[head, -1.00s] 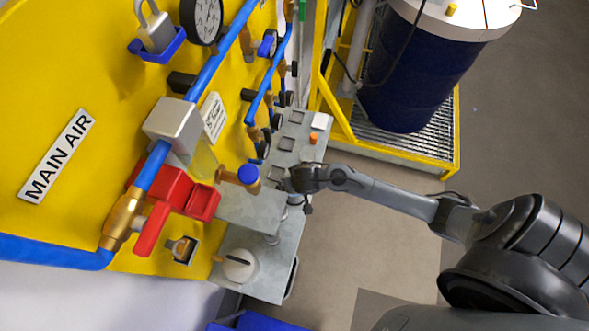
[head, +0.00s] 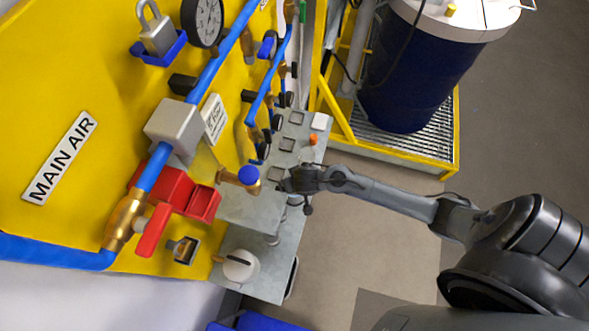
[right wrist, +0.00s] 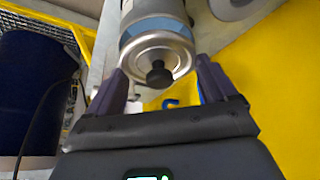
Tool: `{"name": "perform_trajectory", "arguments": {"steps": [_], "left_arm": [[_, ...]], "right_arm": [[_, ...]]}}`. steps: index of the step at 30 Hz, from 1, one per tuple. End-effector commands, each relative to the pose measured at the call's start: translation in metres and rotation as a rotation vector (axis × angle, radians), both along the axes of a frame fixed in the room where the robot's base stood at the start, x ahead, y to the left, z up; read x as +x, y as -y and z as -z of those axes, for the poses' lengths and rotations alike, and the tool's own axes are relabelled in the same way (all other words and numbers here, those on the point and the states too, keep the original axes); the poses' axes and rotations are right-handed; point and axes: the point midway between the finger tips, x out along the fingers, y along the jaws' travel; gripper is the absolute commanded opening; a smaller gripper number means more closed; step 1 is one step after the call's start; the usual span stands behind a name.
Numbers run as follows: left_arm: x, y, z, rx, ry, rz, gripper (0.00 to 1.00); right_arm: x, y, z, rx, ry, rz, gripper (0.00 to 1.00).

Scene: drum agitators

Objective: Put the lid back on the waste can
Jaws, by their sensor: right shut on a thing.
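In the right wrist view my right gripper (right wrist: 161,68) has its two dark fingers on either side of a round silver disc with a black knob (right wrist: 157,72). The gripper is shut on it, though the finger contact is hard to make out. A grey cylinder with a blue band (right wrist: 152,24) runs on directly behind the disc. I cannot tell for certain whether the disc is the waste can's lid or whether it is joined to the cylinder. In the head view my right gripper (head: 284,184) is small, beside the metal shelf, and hides what it holds. My left gripper is out of view.
The yellow panel (head: 85,95) carries blue pipes, a red lockout (head: 185,196) and a gauge (head: 203,22). The metal shelf (head: 262,278) has a round white piece (head: 240,265). A dark blue drum (head: 415,75) stands on a grated, yellow-framed platform. Floor at right is clear.

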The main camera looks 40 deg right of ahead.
Motion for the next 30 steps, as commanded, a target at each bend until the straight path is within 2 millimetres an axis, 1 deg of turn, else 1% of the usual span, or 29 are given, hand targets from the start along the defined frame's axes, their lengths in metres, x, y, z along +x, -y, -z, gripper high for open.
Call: {"name": "perform_trajectory", "arguments": {"steps": [30], "left_arm": [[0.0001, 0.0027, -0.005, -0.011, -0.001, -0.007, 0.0]], "right_arm": [[-0.0002, 0.0, 0.0002, 0.0, 0.0, 0.0, 0.56]]}}
